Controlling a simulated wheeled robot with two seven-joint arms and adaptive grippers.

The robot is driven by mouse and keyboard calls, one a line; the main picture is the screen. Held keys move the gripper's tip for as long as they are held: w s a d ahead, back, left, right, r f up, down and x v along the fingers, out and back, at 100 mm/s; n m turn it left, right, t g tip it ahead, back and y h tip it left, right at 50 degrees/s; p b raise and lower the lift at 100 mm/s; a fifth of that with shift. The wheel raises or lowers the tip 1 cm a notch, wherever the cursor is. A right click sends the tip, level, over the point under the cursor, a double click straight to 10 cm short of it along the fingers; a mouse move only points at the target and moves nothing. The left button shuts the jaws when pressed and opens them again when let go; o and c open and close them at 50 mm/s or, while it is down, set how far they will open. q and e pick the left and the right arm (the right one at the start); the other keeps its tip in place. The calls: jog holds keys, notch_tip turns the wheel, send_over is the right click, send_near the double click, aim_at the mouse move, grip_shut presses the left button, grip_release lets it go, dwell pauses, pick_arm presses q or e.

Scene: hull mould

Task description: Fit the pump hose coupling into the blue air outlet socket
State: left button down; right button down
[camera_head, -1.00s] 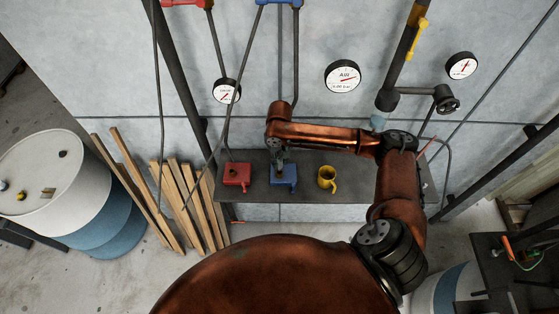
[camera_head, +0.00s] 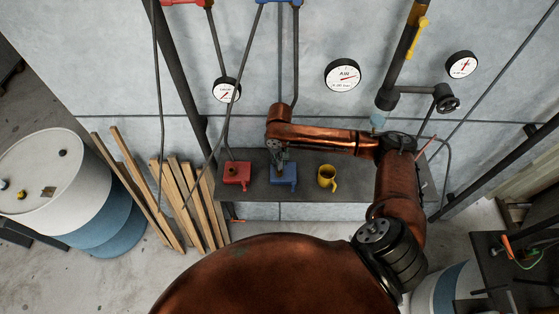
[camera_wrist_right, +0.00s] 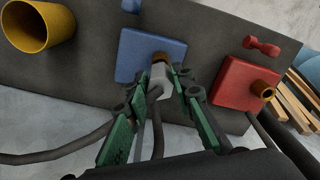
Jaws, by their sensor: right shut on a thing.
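The blue air outlet socket (camera_head: 285,175) is a blue block on the dark shelf, between a red block and a yellow fitting. In the right wrist view the blue socket (camera_wrist_right: 150,52) shows a brass-coloured round part at its front edge. My right gripper (camera_head: 279,160) is over the back of the blue block. Its green-sided fingers (camera_wrist_right: 158,92) are shut on the pale grey hose coupling (camera_wrist_right: 159,78), with a dark hose running down from it. The coupling is in line with the brass part and close against it; I cannot tell whether it is seated. My left gripper is out of view.
The red block (camera_head: 237,174) and yellow fitting (camera_head: 326,176) stand close on either side on the dark shelf (camera_head: 355,190). Gauges and pipes line the wall behind. Wooden planks (camera_head: 190,205) and a drum (camera_head: 50,180) stand at the left.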

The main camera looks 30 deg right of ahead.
aim_at(280, 161)
jog(key=shift+f, duration=1.25)
jog(key=c, duration=1.6)
grip_release()
notch_tip(280, 161, up, 12)
